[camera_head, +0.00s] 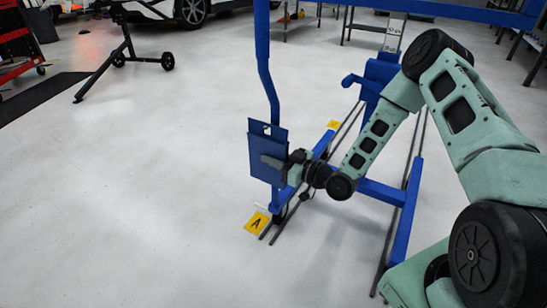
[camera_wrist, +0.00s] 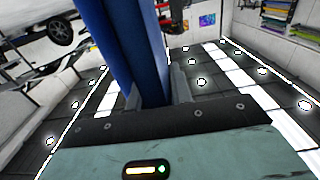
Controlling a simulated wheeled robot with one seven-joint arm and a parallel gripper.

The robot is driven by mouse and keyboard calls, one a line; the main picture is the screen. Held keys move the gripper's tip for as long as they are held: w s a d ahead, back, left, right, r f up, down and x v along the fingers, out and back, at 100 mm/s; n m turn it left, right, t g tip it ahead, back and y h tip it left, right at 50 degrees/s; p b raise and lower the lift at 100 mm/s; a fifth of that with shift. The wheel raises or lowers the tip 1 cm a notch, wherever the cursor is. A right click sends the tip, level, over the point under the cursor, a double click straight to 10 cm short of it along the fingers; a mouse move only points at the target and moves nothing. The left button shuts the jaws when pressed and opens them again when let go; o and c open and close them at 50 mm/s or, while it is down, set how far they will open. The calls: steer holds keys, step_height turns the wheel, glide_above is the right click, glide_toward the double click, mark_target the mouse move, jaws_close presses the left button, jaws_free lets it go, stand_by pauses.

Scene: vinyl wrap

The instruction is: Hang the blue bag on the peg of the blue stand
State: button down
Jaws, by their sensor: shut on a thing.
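The blue bag (camera_head: 262,136) is a flat upright piece with a handle slot near its top. It hangs in the air in the middle of the head view, in front of or beside a blue post. My gripper (camera_head: 272,163) is shut on the bag from the right, with a finger across its face. In the wrist view, blue surfaces (camera_wrist: 125,45) fill the space between my fingers (camera_wrist: 155,92); I cannot tell bag from post there. The blue stand (camera_head: 263,60) has a tall bent post and a floor frame. A short blue stub (camera_head: 351,80) sticks out left of its column; whether it is the peg is unclear.
Yellow markers, one lettered A (camera_head: 257,222), lie on the floor by the stand's rails. A black wheeled stand (camera_head: 126,48), a car (camera_head: 180,12) and a red cart (camera_head: 15,45) are at the back left.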

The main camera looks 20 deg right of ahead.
steer(key=c, duration=1.2)
jaws_free()
steer(key=shift+c, duration=0.2)
steer(key=shift+o, duration=0.4)
steer(key=shift+w+d, duration=0.1)
